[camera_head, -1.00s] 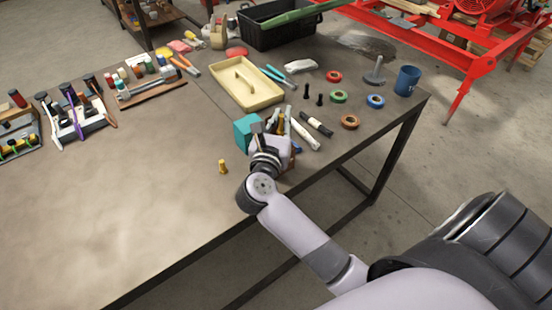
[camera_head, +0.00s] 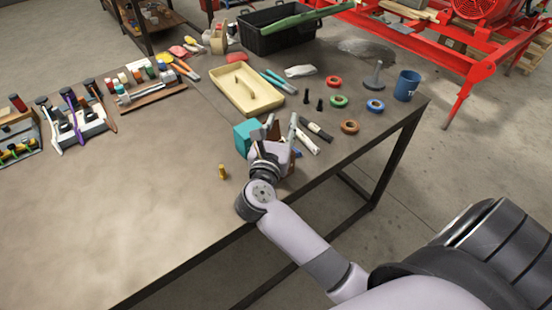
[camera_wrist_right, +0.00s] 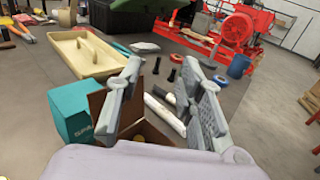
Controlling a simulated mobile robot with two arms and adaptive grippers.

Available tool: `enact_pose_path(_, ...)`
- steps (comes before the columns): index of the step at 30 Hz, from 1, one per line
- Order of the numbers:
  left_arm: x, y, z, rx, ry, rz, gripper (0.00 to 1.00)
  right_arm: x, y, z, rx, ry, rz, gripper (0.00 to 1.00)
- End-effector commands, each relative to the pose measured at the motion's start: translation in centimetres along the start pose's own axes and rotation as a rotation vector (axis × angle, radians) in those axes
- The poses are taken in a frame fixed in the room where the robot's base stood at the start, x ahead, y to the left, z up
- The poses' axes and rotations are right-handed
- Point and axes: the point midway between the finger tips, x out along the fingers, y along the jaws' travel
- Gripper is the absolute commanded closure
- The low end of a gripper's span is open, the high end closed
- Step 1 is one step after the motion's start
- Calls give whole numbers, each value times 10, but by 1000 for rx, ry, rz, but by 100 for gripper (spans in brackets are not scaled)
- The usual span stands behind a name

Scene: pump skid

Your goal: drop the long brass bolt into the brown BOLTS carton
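My right gripper (camera_head: 281,128) is open, its two fingers spread apart with nothing between them. It also shows open in the wrist view (camera_wrist_right: 166,100), over the brown carton (camera_wrist_right: 98,108). The carton is mostly hidden by the gripper and wrist; a brown side of it (camera_head: 291,160) shows in the head view. A small brassy patch shows low inside the carton in the wrist view, too hidden to tell for sure whether it is the long bolt. A short brass piece (camera_head: 222,172) stands on the table left of my wrist. My left gripper is not in view.
A teal box (camera_head: 246,138) stands against the carton's left side. A cream tray (camera_head: 273,107), a white-and-black marker-like tool (camera_head: 317,131), tape rings (camera_head: 349,127) and a blue mug (camera_head: 406,86) lie beyond. The table's left front is clear.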

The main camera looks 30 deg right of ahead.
Motion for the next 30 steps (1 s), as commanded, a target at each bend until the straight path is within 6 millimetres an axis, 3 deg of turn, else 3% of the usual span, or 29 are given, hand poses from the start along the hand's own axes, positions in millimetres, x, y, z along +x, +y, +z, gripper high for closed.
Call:
enact_pose_path(16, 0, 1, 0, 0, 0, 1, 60, -100, 0, -1, 0, 3, 1, 66)
enact_pose_path(21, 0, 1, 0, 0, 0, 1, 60, -114, 0, 0, 1, 1, -1, 66)
enact_pose_path(30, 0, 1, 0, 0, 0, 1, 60, -116, 0, 0, 1, 0, -1, 66)
